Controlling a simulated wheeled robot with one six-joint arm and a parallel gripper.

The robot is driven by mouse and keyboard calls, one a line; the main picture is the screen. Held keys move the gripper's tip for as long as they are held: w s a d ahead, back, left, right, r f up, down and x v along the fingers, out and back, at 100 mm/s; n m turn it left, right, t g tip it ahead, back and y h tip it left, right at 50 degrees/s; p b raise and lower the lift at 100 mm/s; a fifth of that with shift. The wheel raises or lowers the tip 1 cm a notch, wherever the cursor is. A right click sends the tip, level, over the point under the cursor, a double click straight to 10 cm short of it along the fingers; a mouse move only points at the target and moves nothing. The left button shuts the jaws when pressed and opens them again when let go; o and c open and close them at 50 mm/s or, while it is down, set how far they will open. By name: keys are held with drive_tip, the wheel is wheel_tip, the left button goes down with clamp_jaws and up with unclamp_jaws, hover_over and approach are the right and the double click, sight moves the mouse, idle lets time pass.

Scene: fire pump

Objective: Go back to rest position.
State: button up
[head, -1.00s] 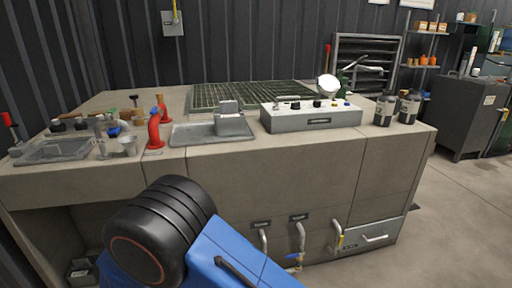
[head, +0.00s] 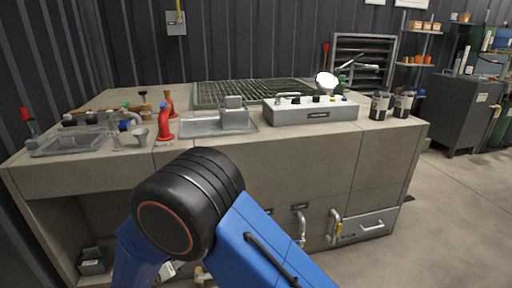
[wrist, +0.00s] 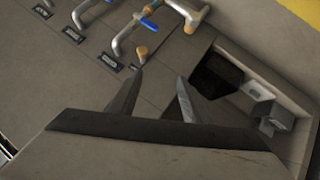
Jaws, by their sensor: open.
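My gripper (wrist: 155,92) shows in the wrist view with its two fingers spread apart and nothing between them. In that view it points at the front of the grey-beige counter, close to the pipes with blue handles (wrist: 150,25). Its distance from them is hard to judge. In the head view my blue and black arm is in front of the counter (head: 300,160), and the gripper itself is hidden.
On the counter are a red hydrant-like pipe (head: 165,127), a sink (head: 215,125), a control box (head: 310,112) and dark canisters (head: 381,105). Pipes (head: 334,225) stick out of its front. An open recess (wrist: 240,80) holds boxes. Floor at the right is clear.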

drive_tip(key=w+d+r+m+y, duration=0.1)
drive_tip(key=w+d+r+y, duration=0.3)
drive_tip(key=r, duration=0.5)
drive_tip(key=w+d+r+y, duration=0.1)
drive_tip(key=w+d+r, duration=0.2)
drive_tip(key=w+r, duration=0.55)
drive_tip(key=s+d+r+g+y, duration=0.2)
drive_tip(key=s+d+r+y, duration=0.1)
drive_tip(key=d+r, duration=1.05)
drive_tip(key=s+d+r, duration=0.4)
drive_tip(key=s+d, duration=0.2)
drive_tip(key=d, duration=0.5)
drive_tip(key=s+d+f+m+g+h, duration=0.1)
drive_tip(key=s+d+m+g+h, duration=0.1)
drive_tip(key=s+d, duration=1.1)
drive_tip(key=s+d+f+m+g+h, duration=0.1)
drive_tip(key=s+d+h, duration=0.3)
drive_tip(key=s+d, duration=0.9)
drive_tip(key=shift+s+d+f+m+g, duration=0.2)
drive_tip(key=shift+d+f+m+g, duration=0.2)
drive_tip(key=shift+d+f+m, duration=0.35)
drive_tip(key=shift+o, duration=0.3)
